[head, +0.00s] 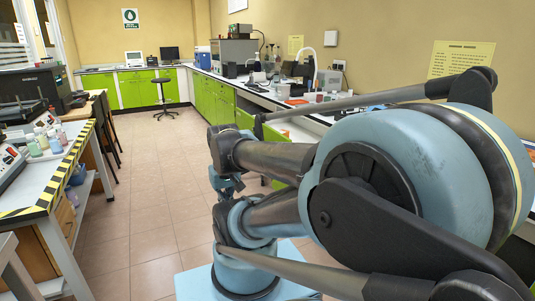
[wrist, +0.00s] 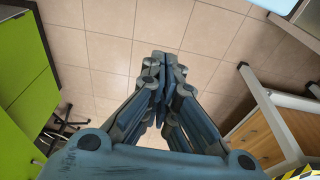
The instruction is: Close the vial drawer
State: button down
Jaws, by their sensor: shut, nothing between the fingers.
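My gripper (wrist: 160,72) is shut and empty in the wrist view, with its fingers together above the tiled floor. No drawer is near its fingertips there. In the head view a row of green cabinets (head: 222,98) runs along the right wall under the white counter. Behind my arm, green panels (head: 244,118) seem to stand out from that row, with a pale area beside them. This may be the open vial drawer, but my arm hides most of it and I cannot tell. Vials cannot be made out there.
A green cabinet (wrist: 22,75) stands left in the wrist view, with a wooden drawer unit (wrist: 268,138) at right. A table with a striped edge (head: 48,190) is at left in the head view. A stool (head: 162,82) stands far back. The floor (head: 140,170) between is clear.

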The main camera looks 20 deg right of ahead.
jog(key=w+d+r+n+h, duration=0.25)
jog(key=w+d+n, duration=0.2)
jog(key=w, duration=0.35)
jog(key=w+d+r+n+g+h, duration=0.1)
jog(key=w+d+r+n+h, duration=0.15)
jog(key=w+d+n, duration=0.4)
jog(key=w+d+r+n+h, duration=0.2)
jog(key=w+d+r, duration=0.15)
jog(key=w, duration=0.65)
jog(key=w+d+f+n+h, duration=0.25)
jog(key=w+d+n, duration=0.3)
jog(key=w, duration=0.35)
jog(key=d+r+x, duration=0.1)
jog(key=x, duration=1.2)
jog(key=shift+d+r+g, duration=0.2)
jog(key=shift+d+g, duration=0.2)
jog(key=shift+d, duration=0.15)
jog(key=shift+s+a+y, duration=0.1)
jog(key=shift+y, duration=0.15)
